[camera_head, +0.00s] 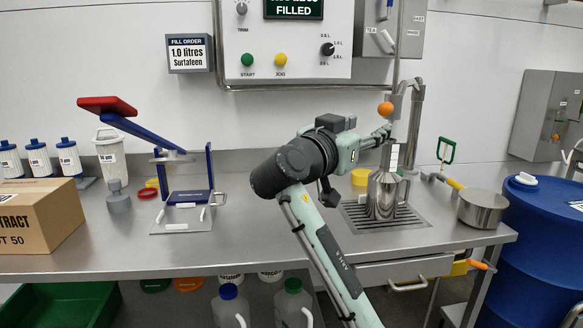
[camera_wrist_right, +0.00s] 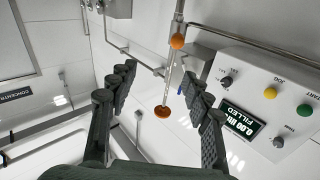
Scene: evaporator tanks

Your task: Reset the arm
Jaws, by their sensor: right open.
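My right arm comes in from the bottom and bends at the elbow over the steel bench. My right gripper (camera_head: 378,137) is just left of the filling pipe and above the steel jug (camera_head: 383,194). In the right wrist view the gripper (camera_wrist_right: 160,88) is open, its two dark fingers wide apart with nothing between them. The pipe with an orange ball (camera_wrist_right: 177,41) shows beyond the fingers there. The jug stands upright on the drain grate (camera_head: 355,220). My left gripper is in neither view.
The control panel (camera_head: 335,45) is on the wall above. A red-and-blue lever press (camera_head: 180,160) and a carton (camera_head: 36,215) stand to the left. A steel pan (camera_head: 482,209) and a blue drum (camera_head: 548,250) are to the right. The bench (camera_head: 265,235) is bare at the front middle.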

